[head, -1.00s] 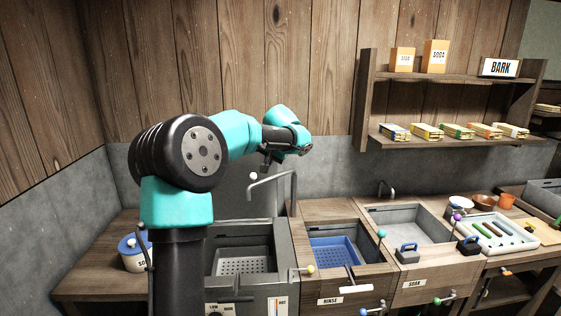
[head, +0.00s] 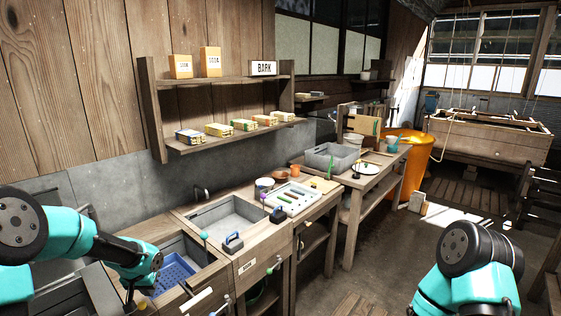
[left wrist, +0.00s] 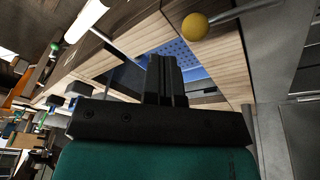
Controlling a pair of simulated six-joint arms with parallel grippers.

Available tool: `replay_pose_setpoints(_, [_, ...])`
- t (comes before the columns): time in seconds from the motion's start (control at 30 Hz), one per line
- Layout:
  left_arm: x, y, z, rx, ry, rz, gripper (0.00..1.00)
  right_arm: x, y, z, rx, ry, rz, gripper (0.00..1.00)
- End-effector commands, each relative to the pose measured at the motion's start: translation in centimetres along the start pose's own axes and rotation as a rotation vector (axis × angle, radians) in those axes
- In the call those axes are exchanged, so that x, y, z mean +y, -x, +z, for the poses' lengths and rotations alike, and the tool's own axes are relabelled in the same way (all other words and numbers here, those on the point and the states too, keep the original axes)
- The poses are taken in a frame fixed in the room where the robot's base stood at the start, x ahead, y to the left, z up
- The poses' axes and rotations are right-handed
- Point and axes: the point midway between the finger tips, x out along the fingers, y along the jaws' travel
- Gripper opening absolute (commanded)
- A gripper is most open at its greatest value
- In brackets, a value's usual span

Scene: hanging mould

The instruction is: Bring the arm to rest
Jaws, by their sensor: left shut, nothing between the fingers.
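My left arm, teal and black, comes in at the lower left of the head view. Its left gripper (head: 130,292) points down in front of the sink with the blue basket (head: 176,270). In the left wrist view the gripper's dark fingers (left wrist: 165,62) are together with nothing between them. The blue basket (left wrist: 178,50) shows beyond them. My right arm (head: 470,272) shows only in part at the lower right of the head view, and its gripper is out of the picture.
A yellow-knobbed lever (left wrist: 195,27) is close beyond the left fingers. The grey soak basin (head: 232,216) and a tool tray (head: 292,197) lie farther right. A wall shelf (head: 215,137) holds small boxes. Open floor (head: 385,265) lies between the bench and my right arm.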

Motion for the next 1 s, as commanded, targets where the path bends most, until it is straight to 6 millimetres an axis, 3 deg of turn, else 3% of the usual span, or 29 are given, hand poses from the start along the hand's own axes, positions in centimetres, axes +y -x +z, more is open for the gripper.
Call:
replay_pose_setpoints(0.03, [1.8, -2.3, 1.6, -0.019, -0.005, 0.04, 0.0, 0.0, 0.0, 0.0, 0.0, 0.0, 0.0, 0.43])
replay_pose_setpoints(0.1, [4.2, -5.0, 3.7, -0.036, -0.002, 0.095, 0.0, 0.0, 0.0, 0.0, 0.0, 0.0, 0.0, 0.43])
replay_pose_setpoints(0.3, [10.5, -11.5, 11.4, -0.086, 0.029, 0.222, 0.0, 0.0, 0.0, 0.0, 0.0, 0.0, 0.0, 0.43])
replay_pose_setpoints(0.5, [15.6, -15.7, 21.1, -0.145, 0.091, 0.285, 0.0, 0.0, 0.0, 0.0, 0.0, 0.0, 0.0, 0.43])
replay_pose_setpoints(0.63, [17.3, -16.6, 26.6, -0.174, 0.125, 0.283, 0.0, 0.0, 0.0, 0.0, 0.0, 0.0, 0.0, 0.43])
replay_pose_setpoints(0.7, [17.7, -16.7, 28.4, -0.184, 0.135, 0.276, 0.0, 0.0, 0.0, 0.0, 0.0, 0.0, 0.0, 0.43])
replay_pose_setpoints(0.8, [17.9, -16.7, 29.6, -0.187, 0.142, 0.268, 0.0, 0.0, 0.0, 0.0, 0.0, 0.0, 0.0, 0.43])
replay_pose_setpoints(1.0, [17.9, -16.7, 29.7, -0.186, 0.143, 0.267, 0.0, 0.0, 0.0, 0.0, 0.0, 0.0, 0.0, 0.43])
